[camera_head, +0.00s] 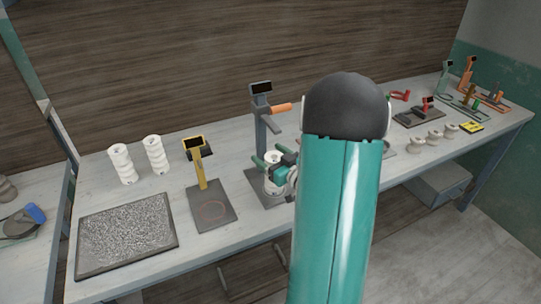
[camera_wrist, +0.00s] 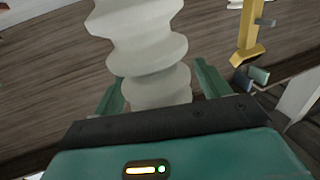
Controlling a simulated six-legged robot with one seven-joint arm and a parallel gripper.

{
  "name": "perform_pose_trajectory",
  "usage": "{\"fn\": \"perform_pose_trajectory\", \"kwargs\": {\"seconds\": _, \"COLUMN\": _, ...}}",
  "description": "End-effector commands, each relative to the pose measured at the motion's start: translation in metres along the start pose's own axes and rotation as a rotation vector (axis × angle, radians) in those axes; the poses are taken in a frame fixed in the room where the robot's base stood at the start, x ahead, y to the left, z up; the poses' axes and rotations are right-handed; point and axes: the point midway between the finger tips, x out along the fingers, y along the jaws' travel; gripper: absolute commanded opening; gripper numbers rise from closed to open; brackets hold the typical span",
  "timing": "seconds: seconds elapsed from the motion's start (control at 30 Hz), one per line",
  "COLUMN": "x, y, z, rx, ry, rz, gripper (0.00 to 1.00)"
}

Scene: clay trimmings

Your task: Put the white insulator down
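The white insulator (camera_head: 272,187), a ribbed pale cylinder, is upright over the dark base plate (camera_head: 256,179) of the grey stand (camera_head: 261,128). Whether its foot touches the plate I cannot tell. My gripper (camera_head: 272,160) has its green fingers on either side of it near its upper part. In the wrist view the insulator (camera_wrist: 145,45) fills the space between the fingertips of my gripper (camera_wrist: 160,82), and the fingers look closed against it. My teal arm hides the bench right of the stand.
Two similar white insulators (camera_head: 122,165) (camera_head: 155,155) stand at the back left. A yellow stand (camera_head: 201,170) with a dark plate and a speckled tray (camera_head: 127,233) are to the left. Several small pale pieces (camera_head: 434,137) and other stands are on the right. Clear bench lies around the white pair.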

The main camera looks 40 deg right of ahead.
Motion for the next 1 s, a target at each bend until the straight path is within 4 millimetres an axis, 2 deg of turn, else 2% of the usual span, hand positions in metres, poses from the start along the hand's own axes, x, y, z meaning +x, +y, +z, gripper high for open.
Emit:
{"fn": "perform_pose_trajectory", "kwargs": {"seconds": 0.27, "x": 0.0, "y": 0.0, "z": -0.004, "rx": -0.001, "ry": 0.001, "rz": 0.0, "gripper": 0.76}}
{"fn": "perform_pose_trajectory", "kwargs": {"seconds": 0.33, "x": -0.007, "y": 0.001, "z": -0.004, "rx": 0.001, "ry": 0.0, "rz": 0.002, "gripper": 0.76}}
{"fn": "perform_pose_trajectory", "kwargs": {"seconds": 0.47, "x": -0.03, "y": 0.001, "z": -0.003, "rx": 0.001, "ry": -0.001, "rz": 0.004, "gripper": 0.76}}
{"fn": "perform_pose_trajectory", "kwargs": {"seconds": 0.8, "x": -0.1, "y": 0.0, "z": -0.004, "rx": 0.0, "ry": 0.001, "rz": 0.003, "gripper": 0.76}}
{"fn": "perform_pose_trajectory", "kwargs": {"seconds": 1.0, "x": -0.119, "y": 0.0, "z": -0.003, "rx": 0.001, "ry": 0.001, "rz": 0.001, "gripper": 0.76}}
